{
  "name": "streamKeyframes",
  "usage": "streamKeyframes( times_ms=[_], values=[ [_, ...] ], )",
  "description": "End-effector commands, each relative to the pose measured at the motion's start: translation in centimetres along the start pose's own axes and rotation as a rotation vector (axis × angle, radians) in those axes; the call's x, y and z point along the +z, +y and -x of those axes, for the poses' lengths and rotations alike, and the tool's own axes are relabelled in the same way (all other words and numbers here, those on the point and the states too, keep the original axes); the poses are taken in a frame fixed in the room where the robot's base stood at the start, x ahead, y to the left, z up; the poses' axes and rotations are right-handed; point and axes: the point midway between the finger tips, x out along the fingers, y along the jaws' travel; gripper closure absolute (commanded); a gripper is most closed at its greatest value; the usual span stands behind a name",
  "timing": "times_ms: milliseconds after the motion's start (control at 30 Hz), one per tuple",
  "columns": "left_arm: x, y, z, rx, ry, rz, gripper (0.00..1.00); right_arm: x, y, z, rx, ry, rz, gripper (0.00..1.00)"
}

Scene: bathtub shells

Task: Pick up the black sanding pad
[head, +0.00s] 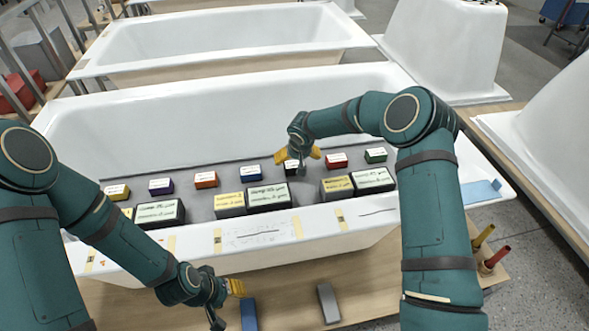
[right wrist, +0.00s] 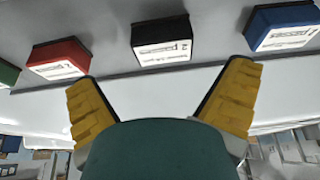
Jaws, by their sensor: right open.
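The black sanding pad (head: 291,167) has a white label and lies in the back row on the grey mat, between a blue and a red pad. In the head view my right gripper partly hides it. In the right wrist view the black pad (right wrist: 162,42) lies ahead of the gap between the fingers, not between them. My right gripper (head: 298,155) is open and empty; its yellow fingers are spread wide in the right wrist view (right wrist: 162,80). My left gripper (head: 236,288) is low at the tub's front; only one yellow finger shows clearly.
The blue pad (head: 252,174) and red pad (head: 336,160) flank the black one. Larger labelled blocks (head: 268,197) stand in a front row. The white tub wall (head: 230,110) rises behind. Blue (head: 249,314) and grey (head: 328,303) bars lie on the wooden ledge near my left gripper.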

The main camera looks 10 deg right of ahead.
Motion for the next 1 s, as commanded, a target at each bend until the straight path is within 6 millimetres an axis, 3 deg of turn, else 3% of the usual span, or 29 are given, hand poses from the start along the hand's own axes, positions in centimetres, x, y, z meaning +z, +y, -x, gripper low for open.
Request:
streamKeyframes(
  times_ms=[267,600,900,933,1000],
  values=[
    [0.0,-0.1,-0.3,0.000,0.002,0.000,0.53,0.1,-0.1,-2.3,-0.001,0.000,0.000,0.00],
    [-0.1,-0.4,-1.1,0.000,0.006,0.000,0.53,0.4,-0.4,-6.7,-0.002,-0.001,-0.002,0.00],
    [-0.1,-0.4,-1.1,0.000,0.006,-0.001,0.53,0.4,-0.4,-7.1,0.000,0.000,0.000,0.00],
    [-0.1,-0.4,-1.1,0.000,0.006,-0.001,0.53,0.4,-0.4,-7.1,0.000,0.000,0.000,0.04],
    [-0.1,-0.4,-1.1,0.000,0.006,0.000,0.53,0.4,-0.4,-7.1,0.000,0.000,0.000,0.28]
  ],
)
